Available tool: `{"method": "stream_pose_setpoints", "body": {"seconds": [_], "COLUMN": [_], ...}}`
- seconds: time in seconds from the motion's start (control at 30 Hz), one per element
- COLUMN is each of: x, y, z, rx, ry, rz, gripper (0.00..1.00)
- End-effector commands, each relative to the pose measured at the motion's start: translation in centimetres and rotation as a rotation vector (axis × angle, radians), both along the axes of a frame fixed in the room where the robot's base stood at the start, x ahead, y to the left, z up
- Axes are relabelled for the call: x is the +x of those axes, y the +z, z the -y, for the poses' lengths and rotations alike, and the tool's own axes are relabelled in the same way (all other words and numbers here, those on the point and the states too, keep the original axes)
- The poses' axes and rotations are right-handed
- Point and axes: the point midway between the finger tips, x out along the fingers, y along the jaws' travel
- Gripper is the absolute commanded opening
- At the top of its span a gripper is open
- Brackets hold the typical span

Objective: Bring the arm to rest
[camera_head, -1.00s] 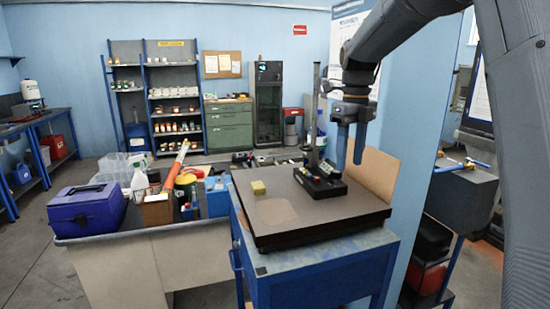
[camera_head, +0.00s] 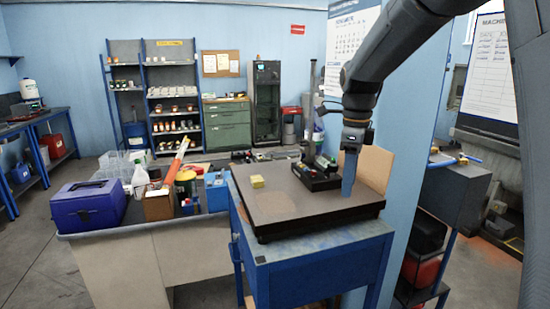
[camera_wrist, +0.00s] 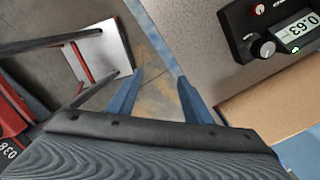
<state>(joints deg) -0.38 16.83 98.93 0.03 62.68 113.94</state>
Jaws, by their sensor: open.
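My gripper (camera_head: 349,172) has blue fingers and hangs over the right part of the dark-topped blue bench (camera_head: 290,217) in the head view. In the wrist view my gripper (camera_wrist: 157,92) is open, with its two blue fingers apart and nothing between them. Below the fingers the wrist view shows the bench edge and the floor. A black device with knobs and a lit display (camera_wrist: 283,30) lies to the right of the fingers. In the head view this device (camera_head: 318,177) stands on the bench top, left of my gripper. A small yellow block (camera_head: 257,182) sits near the bench's left side.
A brown board (camera_head: 376,168) stands at the bench's right, close to my gripper, with a blue wall panel behind. A cluttered table with a blue toolbox (camera_head: 88,206) is to the left. A red-legged stand (camera_wrist: 104,50) shows at the wrist view's upper left.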

Motion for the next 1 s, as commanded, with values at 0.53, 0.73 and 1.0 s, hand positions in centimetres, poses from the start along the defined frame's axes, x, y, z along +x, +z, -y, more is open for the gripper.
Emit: {"method": "stream_pose_setpoints", "body": {"seconds": [0.53, 0.73, 1.0], "x": [-12.1, -17.5, -21.4], "y": [-12.3, -16.2, -18.7], "z": [0.1, 0.2, 0.3], "rx": [-0.065, -0.108, -0.147], "ry": [1.192, 1.632, 1.951], "rz": [0.050, 0.063, 0.066], "gripper": [0.46, 0.46, 0.46]}}
